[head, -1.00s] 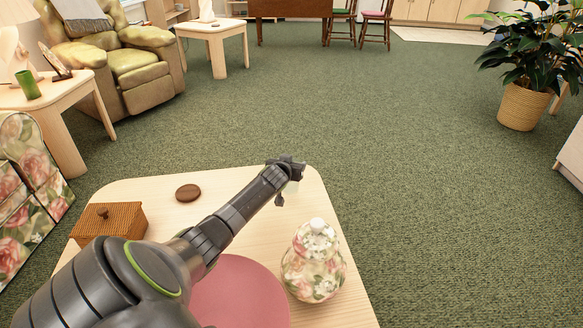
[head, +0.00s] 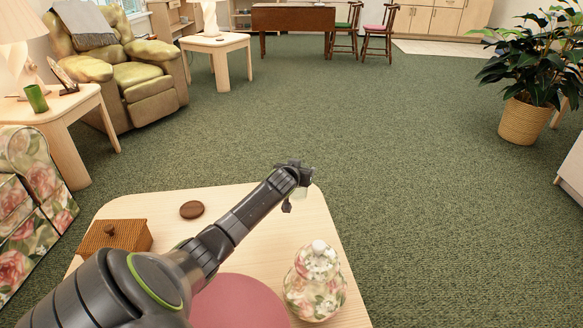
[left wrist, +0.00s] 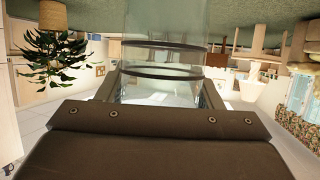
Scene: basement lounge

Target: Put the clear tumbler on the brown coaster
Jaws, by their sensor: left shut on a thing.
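The clear tumbler (left wrist: 168,28) is see-through and fills the top middle of the left wrist view, between my gripper's fingers. My left gripper (left wrist: 160,90) is shut on it. In the head view my left gripper (head: 298,188) is over the table's far right corner, and the tumbler is barely visible there, mostly hidden by the gripper. The brown coaster (head: 192,209) is a dark round disc lying bare on the table, to the left of the gripper and apart from it. My right gripper is not in view.
The pale wooden table (head: 150,203) also holds a wooden box (head: 118,236) at left, a pink round mat (head: 240,303) in front, partly behind my arm, and a floral lidded jar (head: 315,283) at right. Bare tabletop surrounds the coaster.

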